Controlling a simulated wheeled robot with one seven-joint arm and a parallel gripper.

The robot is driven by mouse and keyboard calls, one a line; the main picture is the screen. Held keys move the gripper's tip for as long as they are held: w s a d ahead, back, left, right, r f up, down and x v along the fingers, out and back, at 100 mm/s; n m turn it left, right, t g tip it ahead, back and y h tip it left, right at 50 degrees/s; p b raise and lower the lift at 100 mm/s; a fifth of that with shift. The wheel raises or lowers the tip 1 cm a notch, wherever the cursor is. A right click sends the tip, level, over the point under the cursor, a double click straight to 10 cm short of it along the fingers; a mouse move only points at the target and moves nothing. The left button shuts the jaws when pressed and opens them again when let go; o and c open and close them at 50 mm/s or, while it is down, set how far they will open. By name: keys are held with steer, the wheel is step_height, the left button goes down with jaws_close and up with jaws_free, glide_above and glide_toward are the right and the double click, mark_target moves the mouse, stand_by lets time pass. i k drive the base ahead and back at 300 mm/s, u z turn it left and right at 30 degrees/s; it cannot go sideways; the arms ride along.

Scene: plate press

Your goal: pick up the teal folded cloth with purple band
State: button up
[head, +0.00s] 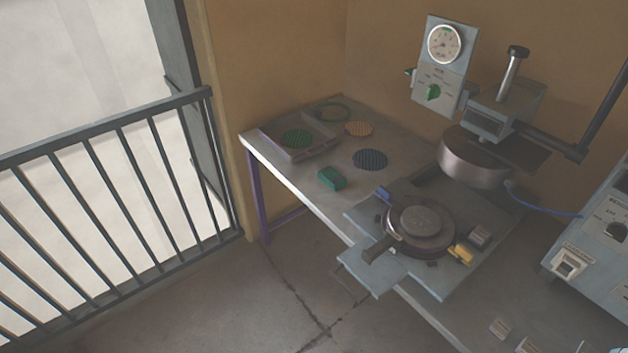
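A small teal folded cloth (331,179) lies on the grey table near its front left edge, in the head view. It looks like a compact block; a purple band cannot be made out at this size. Nothing covers it, and it lies apart from the things around it. My gripper is not in view.
A shallow tray (316,150) with a green disc stands behind the cloth. A dark ribbed disc (369,159) and an orange disc (359,129) lie nearby. The press (480,155) and a round plate fixture (420,228) stand to the right. A railing (110,190) is at left.

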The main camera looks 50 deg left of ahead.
mark_target(332, 178)
steer(key=u, duration=3.05)
steer(key=k, duration=0.9)
steer(key=z, duration=1)
steer(key=i, duration=1)
